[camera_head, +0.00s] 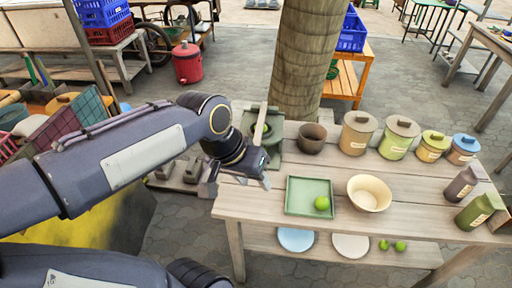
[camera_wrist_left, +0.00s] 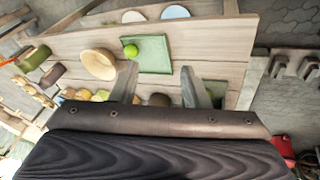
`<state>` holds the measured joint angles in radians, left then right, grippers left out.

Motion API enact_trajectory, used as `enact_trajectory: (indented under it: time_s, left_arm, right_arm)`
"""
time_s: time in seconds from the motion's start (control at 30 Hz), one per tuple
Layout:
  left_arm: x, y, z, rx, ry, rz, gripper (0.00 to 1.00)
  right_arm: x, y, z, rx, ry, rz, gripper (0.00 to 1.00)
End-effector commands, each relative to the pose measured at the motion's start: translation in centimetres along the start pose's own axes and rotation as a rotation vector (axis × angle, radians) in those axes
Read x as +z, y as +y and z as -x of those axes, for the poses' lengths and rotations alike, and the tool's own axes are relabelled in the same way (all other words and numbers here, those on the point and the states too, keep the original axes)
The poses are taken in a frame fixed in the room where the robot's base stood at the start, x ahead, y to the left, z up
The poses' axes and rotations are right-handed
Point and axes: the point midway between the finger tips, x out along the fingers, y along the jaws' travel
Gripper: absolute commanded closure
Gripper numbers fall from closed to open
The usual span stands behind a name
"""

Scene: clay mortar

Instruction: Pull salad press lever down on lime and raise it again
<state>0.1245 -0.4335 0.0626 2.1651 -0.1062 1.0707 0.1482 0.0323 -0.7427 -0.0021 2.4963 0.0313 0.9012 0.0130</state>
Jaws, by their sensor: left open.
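The salad press (camera_head: 276,158) stands at the left end of the wooden table, green with a light lever (camera_head: 260,121) that points up. A lime (camera_head: 266,128) shows at the press beside the lever. My left gripper (camera_head: 238,184) is open, in front of the press and above the table's left edge, with nothing between its fingers. It partly hides the press base. In the left wrist view my open fingers (camera_wrist_left: 160,88) point over the table, and a green part of the press (camera_wrist_left: 215,92) shows partly behind one finger. My right gripper is not in view.
A green tray (camera_head: 293,208) with another lime (camera_head: 322,203) and a cream bowl (camera_head: 369,194) stand right of the gripper. A brown bowl (camera_head: 312,137) and several lidded jars line the back. A thick trunk (camera_head: 305,60) rises behind the table.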

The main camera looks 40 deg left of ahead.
Motion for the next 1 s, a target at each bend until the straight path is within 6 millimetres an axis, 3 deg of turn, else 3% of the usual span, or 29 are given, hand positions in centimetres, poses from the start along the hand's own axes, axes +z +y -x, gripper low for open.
enact_trajectory:
  time_s: [0.03,0.2,0.4,0.57,1.0]
  left_arm:
    - [-2.6,-0.8,0.0,-0.045,-0.043,0.029,0.58]
    - [-10.0,-3.7,-0.6,-0.184,-0.155,0.137,0.58]
    - [-14.9,-6.4,-2.2,-0.279,-0.226,0.238,0.58]
    - [-15.8,-7.2,-3.0,-0.303,-0.243,0.268,0.58]
    - [-14.1,-8.8,-8.8,-0.303,-0.244,0.267,0.58]
  right_arm:
    - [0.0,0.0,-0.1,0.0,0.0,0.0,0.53]
    - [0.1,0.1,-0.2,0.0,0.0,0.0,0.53]
    - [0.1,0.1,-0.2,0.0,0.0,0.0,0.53]
    - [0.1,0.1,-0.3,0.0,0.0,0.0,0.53]
    - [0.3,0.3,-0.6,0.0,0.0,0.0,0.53]
